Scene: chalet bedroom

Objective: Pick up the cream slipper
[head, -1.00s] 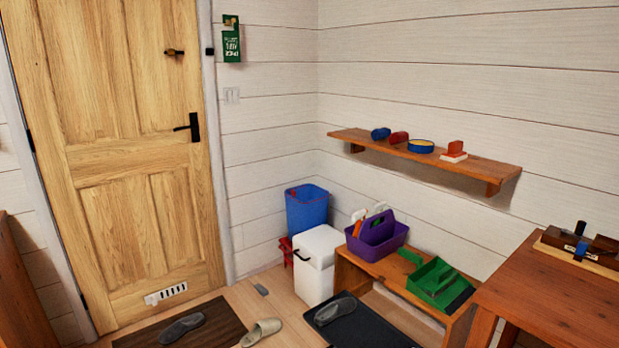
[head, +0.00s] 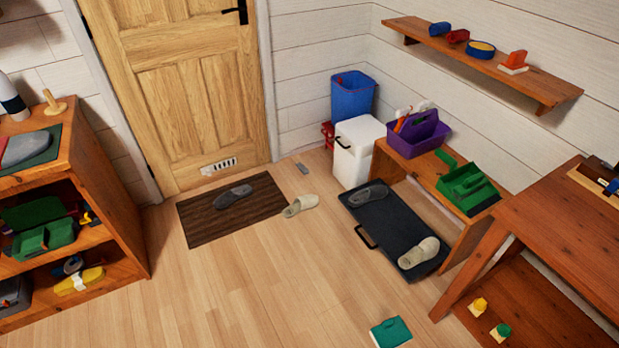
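One cream slipper (head: 300,206) lies on the wood floor at the right edge of the brown doormat, partly touching or overlapping it; I cannot tell which. A second cream slipper (head: 419,253) lies on the front end of the black tray (head: 385,225), beside the low bench. A grey slipper (head: 233,196) lies on the doormat (head: 205,230). Another grey slipper (head: 368,194) lies at the back of the tray. Neither of my grippers shows in the head view.
A low bench (head: 415,170) holds a purple caddy and a green dustpan. A white bin (head: 356,152) and blue bin (head: 352,95) stand in the corner. A table stands right, a shelf unit (head: 110,190) left. A green book-like object (head: 391,332) lies on the otherwise clear front floor.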

